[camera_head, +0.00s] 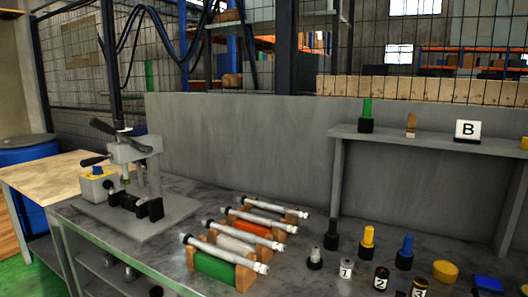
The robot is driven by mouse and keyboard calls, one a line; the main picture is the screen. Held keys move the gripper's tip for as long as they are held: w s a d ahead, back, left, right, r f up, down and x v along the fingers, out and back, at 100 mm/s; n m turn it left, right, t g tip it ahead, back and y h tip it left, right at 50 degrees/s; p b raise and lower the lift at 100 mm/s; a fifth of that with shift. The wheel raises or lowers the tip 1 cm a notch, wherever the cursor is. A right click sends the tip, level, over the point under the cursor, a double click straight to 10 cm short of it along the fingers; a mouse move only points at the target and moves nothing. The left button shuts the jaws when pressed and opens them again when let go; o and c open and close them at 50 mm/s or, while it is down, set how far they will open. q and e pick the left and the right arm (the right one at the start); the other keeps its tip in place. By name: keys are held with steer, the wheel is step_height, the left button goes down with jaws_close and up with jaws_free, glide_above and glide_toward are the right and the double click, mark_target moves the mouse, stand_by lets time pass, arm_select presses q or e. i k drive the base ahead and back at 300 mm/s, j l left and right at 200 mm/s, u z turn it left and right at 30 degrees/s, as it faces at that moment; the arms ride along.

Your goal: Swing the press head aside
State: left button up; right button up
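A small grey press stands on a flat base plate (120,215) at the left end of the grey workbench. Its press head (132,149) sits at the top of the column (154,177), with black lever handles (95,160) pointing to the left. The head reaches left from the column, over the base. A black block or clamp (135,202) sits on the base below the head. Neither of my grippers shows in the view.
Several metal shafts on wooden cradles (224,266) lie mid-bench. Numbered cylinders (346,268) and coloured plugs (367,240) stand at the right. A raised shelf (420,140) bears a sign B (467,130). A grey panel (240,150) stands behind. A wooden table (50,176) adjoins at left.

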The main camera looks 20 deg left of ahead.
mark_target(120, 154)
steer(key=u, duration=1.65)
steer(key=i+j+z, duration=0.1)
steer(key=z, duration=0.25)
steer(key=i+j+z, duration=0.1)
steer(key=z, duration=0.3)
steer(key=j+z, duration=0.2)
steer(key=z, duration=0.15)
steer(key=i+j+z, duration=0.2)
steer(key=j, duration=0.2)
steer(key=j+z, duration=0.2)
steer(key=j, duration=0.15)
steer(key=j+z, duration=0.15)
steer(key=j, duration=0.65)
